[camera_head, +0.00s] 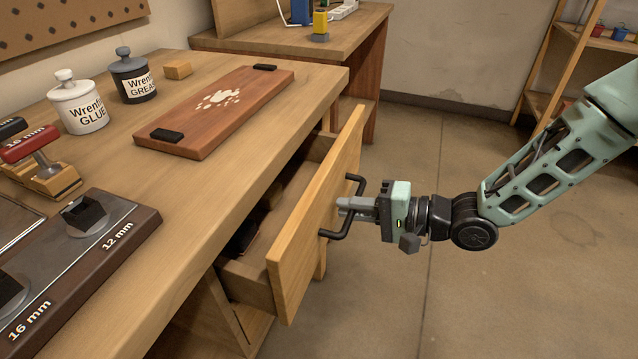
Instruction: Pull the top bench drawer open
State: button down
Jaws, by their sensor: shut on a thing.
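The top bench drawer (312,228) stands partly open, pulled out to the right from under the wooden bench top (225,188). Its front is light wood with a black bar handle (341,232). My gripper (350,205) is shut on the handle near its middle, coming from the right. The fingertips are small in the picture and partly overlap the bar. Inside the drawer some dark items show, mostly hidden by the drawer front and the bench top.
On the bench are a reddish board with black grips (215,112), a white glue jar (78,104), a grey grease jar (133,78), a small wood block (178,70) and a dark socket tray (130,222). The floor (430,290) right of the drawer is clear.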

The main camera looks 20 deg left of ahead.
jog(key=f+p+v, duration=0.1)
jog(key=p+v, duration=0.2)
jog(key=v, duration=0.5)
jog(key=f+p+v, duration=0.2)
jog(key=p+v, duration=0.1)
jog(key=v, duration=0.6)
jog(key=shift+d+f+p, duration=0.2)
jog(key=shift+d+p, duration=0.15)
jog(key=shift+d, duration=0.35)
jog(key=c, duration=1.5)
grip_release()
jog(key=shift+c, duration=0.2)
jog(key=shift+w, duration=0.1)
jog(key=p+v, duration=0.1)
jog(key=v, duration=1.6)
jog(key=shift+d, duration=0.2)
